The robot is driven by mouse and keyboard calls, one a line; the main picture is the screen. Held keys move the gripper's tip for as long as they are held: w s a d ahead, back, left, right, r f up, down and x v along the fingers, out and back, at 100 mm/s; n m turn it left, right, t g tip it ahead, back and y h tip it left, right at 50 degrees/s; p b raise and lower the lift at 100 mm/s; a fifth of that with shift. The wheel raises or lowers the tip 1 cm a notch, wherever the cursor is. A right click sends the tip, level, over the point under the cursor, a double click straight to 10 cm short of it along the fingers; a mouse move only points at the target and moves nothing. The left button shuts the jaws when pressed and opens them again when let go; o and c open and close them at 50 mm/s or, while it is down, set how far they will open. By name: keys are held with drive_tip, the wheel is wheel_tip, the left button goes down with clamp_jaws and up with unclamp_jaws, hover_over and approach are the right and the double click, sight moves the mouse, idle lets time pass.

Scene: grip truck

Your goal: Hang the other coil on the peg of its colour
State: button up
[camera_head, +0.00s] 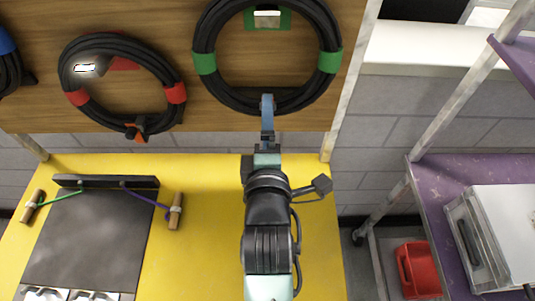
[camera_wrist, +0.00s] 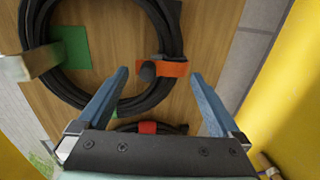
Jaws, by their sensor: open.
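A black coil with green bands (camera_head: 204,63) hangs on the board in front of a green plate (camera_head: 283,20). A pale peg (camera_head: 266,13) shows inside its upper part; the coil's top is cut off. My gripper (camera_head: 267,100) is at the coil's lower edge. In the wrist view my gripper (camera_wrist: 158,74) is open, its blue fingers either side of the coil's orange tag (camera_wrist: 172,69). I cannot tell whether they touch the coil. A red-banded coil (camera_head: 175,93) hangs to the left by a red plate (camera_head: 125,64) and pale peg (camera_head: 85,68).
A blue-banded coil (camera_head: 8,65) is partly visible at far left. A yellow tabletop (camera_head: 205,260) lies below the board, with a dark plate (camera_head: 85,240) and wooden-handled tools on it. A purple shelf (camera_head: 435,215) with a case (camera_head: 500,235) and a red bin (camera_head: 418,268) are at right.

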drive_tip(key=s+r+b, duration=0.1)
drive_tip(key=s+b, duration=0.1)
drive_tip(key=s, duration=0.6)
drive_tip(key=shift+s+r, duration=0.2)
drive_tip(key=shift+s, duration=0.05)
drive_tip(key=w+r+m+t, duration=0.25)
drive_tip(key=r+m, duration=0.25)
drive_tip(key=r, duration=0.5)
drive_tip(key=w+r+m+t, duration=0.1)
drive_tip(key=r+m+t, duration=0.25)
drive_tip(key=r, duration=0.75)
drive_tip(key=s+r+m+t, duration=0.2)
drive_tip(key=s+r+m, duration=0.1)
drive_tip(key=r, duration=0.7)
drive_tip(key=s+r+m+t, duration=0.3)
drive_tip(key=r+m, duration=0.3)
drive_tip(key=r, duration=0.3)
drive_tip(key=shift+r, duration=0.35)
drive_tip(key=shift+m, duration=0.25)
